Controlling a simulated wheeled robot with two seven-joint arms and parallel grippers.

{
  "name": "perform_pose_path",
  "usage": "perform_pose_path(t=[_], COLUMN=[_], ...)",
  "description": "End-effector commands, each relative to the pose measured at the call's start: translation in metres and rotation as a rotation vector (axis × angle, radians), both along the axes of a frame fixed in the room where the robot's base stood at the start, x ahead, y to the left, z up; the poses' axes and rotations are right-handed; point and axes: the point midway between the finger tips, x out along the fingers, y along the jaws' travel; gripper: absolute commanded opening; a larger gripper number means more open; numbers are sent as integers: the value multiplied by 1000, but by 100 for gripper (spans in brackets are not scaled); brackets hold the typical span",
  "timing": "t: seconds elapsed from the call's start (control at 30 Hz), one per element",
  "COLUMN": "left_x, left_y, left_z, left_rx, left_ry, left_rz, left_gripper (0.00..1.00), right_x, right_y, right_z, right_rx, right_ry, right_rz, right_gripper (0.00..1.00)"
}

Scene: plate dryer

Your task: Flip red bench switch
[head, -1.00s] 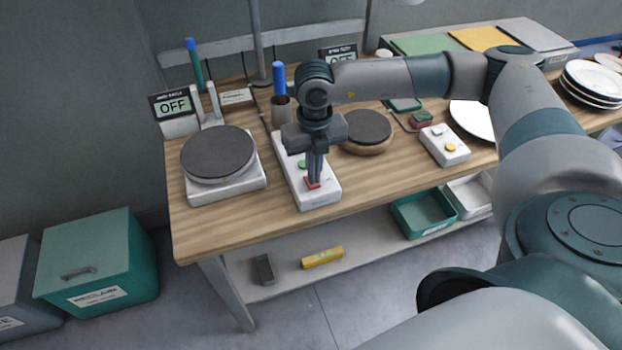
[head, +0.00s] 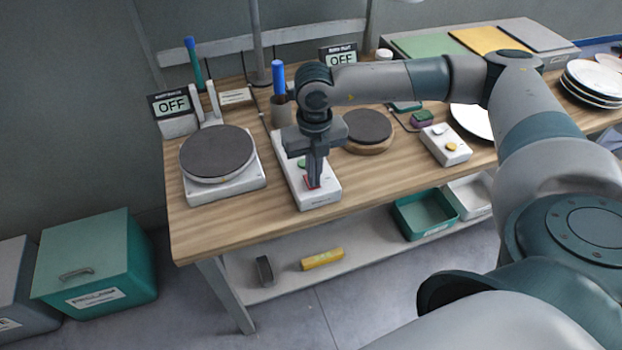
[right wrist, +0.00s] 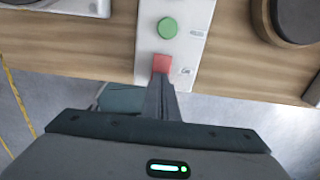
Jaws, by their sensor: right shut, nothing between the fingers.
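The red bench switch (right wrist: 162,64) sits near the front end of a white switch box (head: 318,199), with a round green button (right wrist: 168,28) behind it. My right gripper (head: 313,184) points down over the red switch and is shut with nothing in it. In the right wrist view its closed fingertips (right wrist: 161,76) reach the switch's near edge and appear to touch it. In the head view the fingers hide much of the switch. My left gripper is not in view.
A round dark plate on a white base (head: 225,186) stands left of the box, and a dark disc on wood (head: 368,128) stands right. A display reading OFF (head: 174,105) is at the back left. A blue-handled tool in a cup (head: 280,106) stands behind the box.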

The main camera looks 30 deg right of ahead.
Motion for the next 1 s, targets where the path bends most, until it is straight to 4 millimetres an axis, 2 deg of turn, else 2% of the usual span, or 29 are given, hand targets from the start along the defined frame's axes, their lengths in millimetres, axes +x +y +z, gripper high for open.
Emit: perform_pose_path(t=[0.37,1.0], left_x=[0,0], left_y=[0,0], left_z=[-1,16], left_rx=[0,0], left_ry=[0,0], left_rz=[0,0], left_gripper=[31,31], right_x=[0,0], right_y=[0,0], right_z=[-1,40], right_rx=[0,1], right_ry=[0,-1], right_rz=[0,0], right_gripper=[0,0])
